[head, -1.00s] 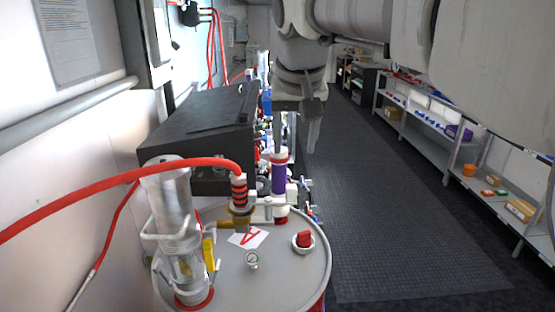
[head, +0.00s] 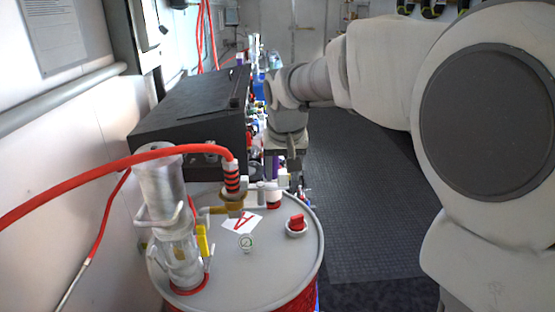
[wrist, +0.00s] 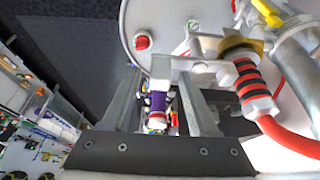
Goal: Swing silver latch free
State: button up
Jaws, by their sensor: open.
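A silver latch-like fitting (wrist: 205,68) sits beside the brass coupling (wrist: 240,47) and the red-and-black banded hose end (wrist: 250,85) in the wrist view. In the head view the pale fitting (head: 268,194) lies right of the brass coupling (head: 232,205), on the drum top (head: 215,265). A purple-banded part (wrist: 158,102) shows between the fingers. In the head view my gripper (head: 288,165) is partly hidden behind the drum fittings.
A red hose (head: 100,178) arches across the left to the coupling. A clear-and-metal pump cylinder (head: 170,215) and a red cap (head: 297,223) stand on the drum. A black box (head: 195,105) is behind. The dark floor (head: 365,200) on the right is open.

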grip_shut()
jog(key=shift+w+n, duration=0.15)
jog(key=shift+n, duration=0.15)
jog(key=shift+w+n+y, duration=0.4)
jog(key=shift+n+y, duration=0.1)
jog(key=shift+n, duration=0.4)
jog(key=shift+w+a+n+g+y+p, duration=0.15)
jog(key=shift+w+a+n+g+y, duration=0.4)
jog(key=shift+n, duration=1.3)
jog(key=shift+w+a+n+g+y+p, duration=0.15)
jog(key=shift+w+a+n+g+y, duration=0.35)
jog(key=shift+n, duration=1.4)
jog(key=shift+w+a+n+g+y+p, duration=0.15)
jog(key=shift+w+a+n+g+y, duration=0.35)
jog(key=shift+n, duration=1.35)
jog(key=shift+w, duration=0.2)
